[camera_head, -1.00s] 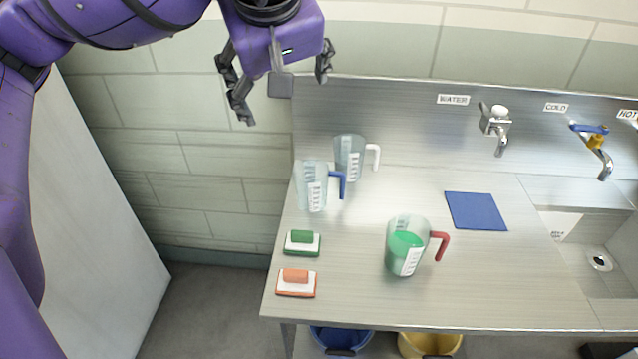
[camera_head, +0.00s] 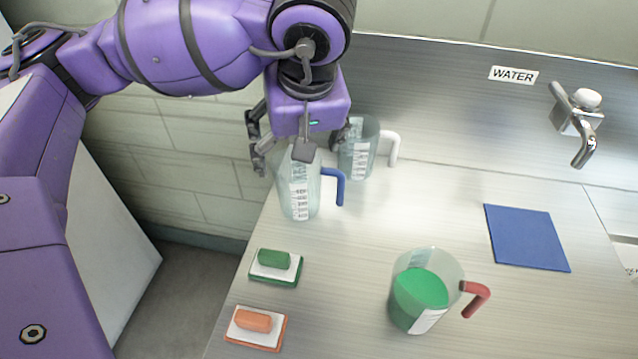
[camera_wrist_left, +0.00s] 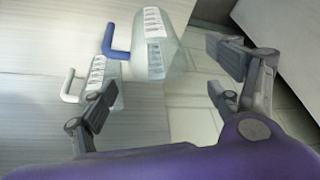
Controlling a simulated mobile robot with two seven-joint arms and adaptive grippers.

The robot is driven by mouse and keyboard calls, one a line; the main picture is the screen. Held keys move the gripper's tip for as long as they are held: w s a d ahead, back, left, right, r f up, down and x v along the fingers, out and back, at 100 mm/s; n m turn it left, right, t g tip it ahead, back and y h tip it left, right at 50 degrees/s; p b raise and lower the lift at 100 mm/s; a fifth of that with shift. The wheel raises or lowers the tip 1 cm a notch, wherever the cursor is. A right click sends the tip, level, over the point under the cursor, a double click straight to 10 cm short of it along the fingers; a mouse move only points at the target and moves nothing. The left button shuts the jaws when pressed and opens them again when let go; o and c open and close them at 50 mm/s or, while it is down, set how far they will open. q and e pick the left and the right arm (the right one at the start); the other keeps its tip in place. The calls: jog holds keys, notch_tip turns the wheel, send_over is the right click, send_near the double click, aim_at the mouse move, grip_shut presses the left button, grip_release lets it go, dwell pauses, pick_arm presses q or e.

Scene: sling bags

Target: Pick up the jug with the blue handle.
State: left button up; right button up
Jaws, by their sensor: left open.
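The clear jug with the blue handle (camera_head: 299,190) stands upright near the left edge of the counter, its handle to the right. It also shows in the left wrist view (camera_wrist_left: 152,47), ahead of the fingers. My left gripper (camera_head: 301,150) is open and empty, at the jug's top in the head view; its palm hides part of the rim. In the left wrist view my left gripper's fingers (camera_wrist_left: 165,85) are spread wide, with the jug beyond them. I cannot tell whether a finger touches it. My right gripper is not in view.
A clear jug with a white handle (camera_head: 359,160) stands just behind, close to the gripper. A jug of green liquid with a red handle (camera_head: 421,290), a green brush (camera_head: 275,266), an orange brush (camera_head: 255,328) and a blue mat (camera_head: 527,238) lie around open counter. A tap (camera_head: 577,120) is at right.

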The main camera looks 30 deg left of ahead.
aim_at(300, 164)
pick_arm(q)
jog(key=x, duration=0.7)
jog(key=shift+w+d+f+p, duration=0.15)
jog(key=shift+w+f+p, duration=0.05)
jog(key=shift+w+p, duration=0.2)
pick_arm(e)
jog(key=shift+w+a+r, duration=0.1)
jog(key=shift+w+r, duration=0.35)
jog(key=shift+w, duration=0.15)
pick_arm(q)
jog(key=c, duration=1.6)
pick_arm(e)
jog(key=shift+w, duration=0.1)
